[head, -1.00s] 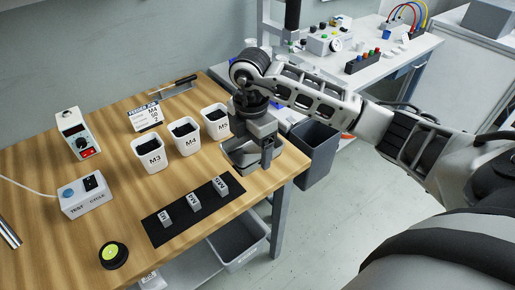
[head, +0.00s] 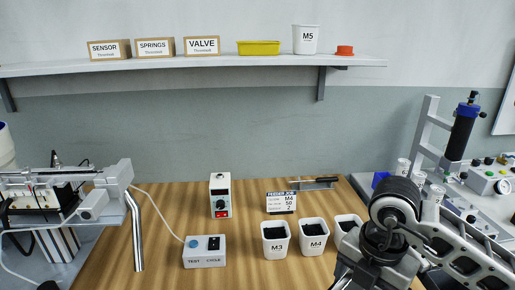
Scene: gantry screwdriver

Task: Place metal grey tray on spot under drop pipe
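The drop pipe (head: 136,232) is a slanted silver tube hanging from the white feeder machine (head: 105,190) at the left of the head view. Its lower end reaches down in front of the wooden table, and the spot beneath it is not clearly visible. My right gripper (head: 372,268) is at the bottom right, beside the M4 cup and in front of the cup to its right. Its fingertips are cut off or hidden at the lower edge, so I cannot tell its opening. No metal grey tray can be made out now. My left gripper is not in view.
White cups M3 (head: 275,241) and M4 (head: 313,238) stand on the wooden table (head: 165,205). The TEST CYCLE box (head: 204,253), a red-and-white device (head: 220,196) and the feeder job card (head: 281,203) stand nearby. A shelf (head: 200,65) runs above.

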